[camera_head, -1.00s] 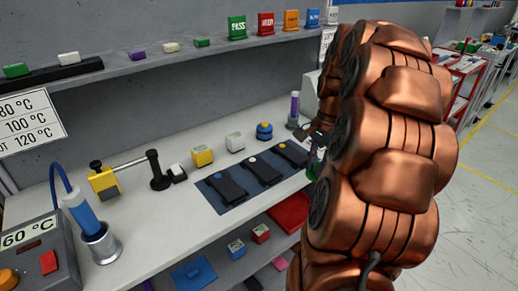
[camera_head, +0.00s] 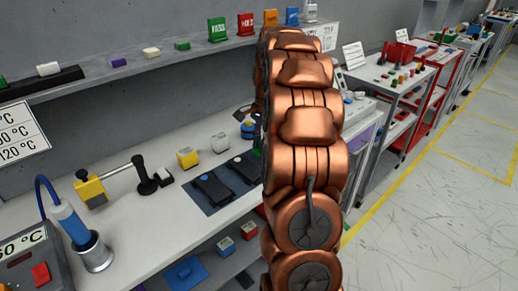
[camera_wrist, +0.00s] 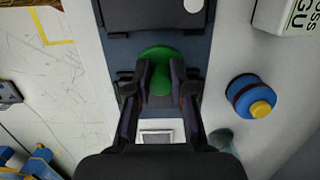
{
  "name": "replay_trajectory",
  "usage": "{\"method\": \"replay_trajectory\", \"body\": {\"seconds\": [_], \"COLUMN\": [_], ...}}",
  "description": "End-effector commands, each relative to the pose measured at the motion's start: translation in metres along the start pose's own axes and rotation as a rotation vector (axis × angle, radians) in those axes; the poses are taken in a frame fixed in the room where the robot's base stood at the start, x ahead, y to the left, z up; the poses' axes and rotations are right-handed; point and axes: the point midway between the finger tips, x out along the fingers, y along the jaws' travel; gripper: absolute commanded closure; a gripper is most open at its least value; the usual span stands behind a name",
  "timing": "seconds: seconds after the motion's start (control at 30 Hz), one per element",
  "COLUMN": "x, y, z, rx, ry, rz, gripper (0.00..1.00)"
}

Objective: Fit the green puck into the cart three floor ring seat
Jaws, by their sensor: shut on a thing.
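The green puck (camera_wrist: 158,51) is between the fingers of my gripper (camera_wrist: 160,72) in the wrist view. The fingers are shut on it, and hide part of its sides. It is above the dark blue mat (camera_wrist: 199,45), just beside a black device (camera_wrist: 150,14); I cannot tell the height gap. I cannot make out the cart three floor ring seat in either view.
A blue round part with a yellow knob (camera_wrist: 260,108) stands right of the gripper in the wrist view. The bench (camera_head: 130,215) holds a yellow block (camera_head: 187,158) and a metal cup (camera_head: 97,253). Carts (camera_head: 372,70) stand at the right, beside open floor (camera_head: 420,215).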

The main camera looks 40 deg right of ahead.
Motion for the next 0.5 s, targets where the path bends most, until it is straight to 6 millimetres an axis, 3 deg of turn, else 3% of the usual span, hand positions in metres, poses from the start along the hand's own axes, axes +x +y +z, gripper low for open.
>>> {"method": "replay_trajectory", "body": {"seconds": [0.23, 0.5], "x": [0.006, 0.034], "y": [-0.005, -0.005], "z": [0.000, -0.004], "rx": [0.000, -0.001], "ry": [-0.001, -0.001], "rz": [0.001, 0.000], "gripper": [1.00, 1.00]}}
